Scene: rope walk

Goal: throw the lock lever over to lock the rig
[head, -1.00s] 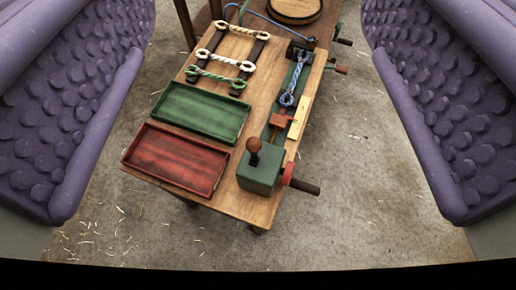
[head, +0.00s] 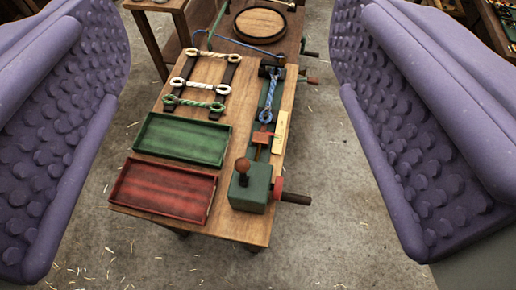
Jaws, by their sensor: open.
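The rig (head: 249,195) is a green block at the near right of the wooden bench, with a green rail running back from it. The lock lever (head: 243,168) seems to be the short stick with a round brown knob that stands up on the block's top. A blue rope (head: 268,98) with looped ends is strung along the rail. My gripper's two purple, studded fingers fill the left and right sides (head: 237,150). They are wide apart and empty, with the bench seen beyond and between them. Neither finger appears to touch the lever.
A green tray (head: 224,148) and a red tray (head: 211,203) lie left of the rig. Several short ropes (head: 193,85) hang on a rack behind them. A dark handle (head: 296,198) sticks out right of the block. A round wooden disc (head: 259,24) lies at the back.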

